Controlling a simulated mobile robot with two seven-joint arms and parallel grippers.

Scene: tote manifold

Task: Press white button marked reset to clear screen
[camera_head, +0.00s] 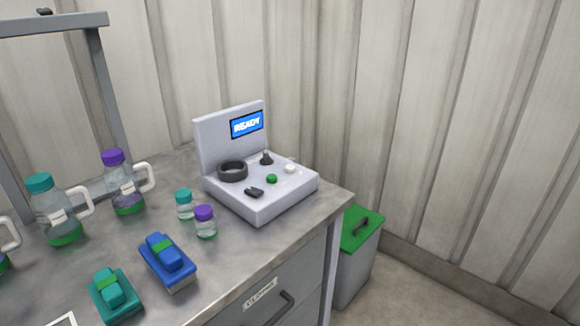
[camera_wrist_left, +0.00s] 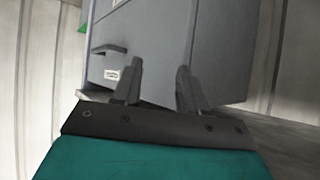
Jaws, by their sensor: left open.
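A grey console (camera_head: 257,203) with an upright back panel stands near the right end of the metal worktop. Its blue screen (camera_head: 246,124) reads READY. On its top face are a white button (camera_head: 290,169), a green button (camera_head: 271,178), a black ring (camera_head: 233,171), a dark knob (camera_head: 266,158) and a dark switch (camera_head: 254,192). Any marking beside the white button is too small to read. My left gripper (camera_wrist_left: 158,80) shows in the left wrist view, open and empty, in front of a grey drawer cabinet. Neither gripper is in the head view.
Teal-lidded and purple-lidded small jars (camera_head: 185,205) (camera_head: 205,222) stand left of the console. Blue (camera_head: 167,262) and teal blocks (camera_head: 110,296) lie nearer the front. Handled bottles (camera_head: 125,183) stand at the left. A green-lidded bin (camera_head: 358,260) stands on the floor beyond the worktop's right edge.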

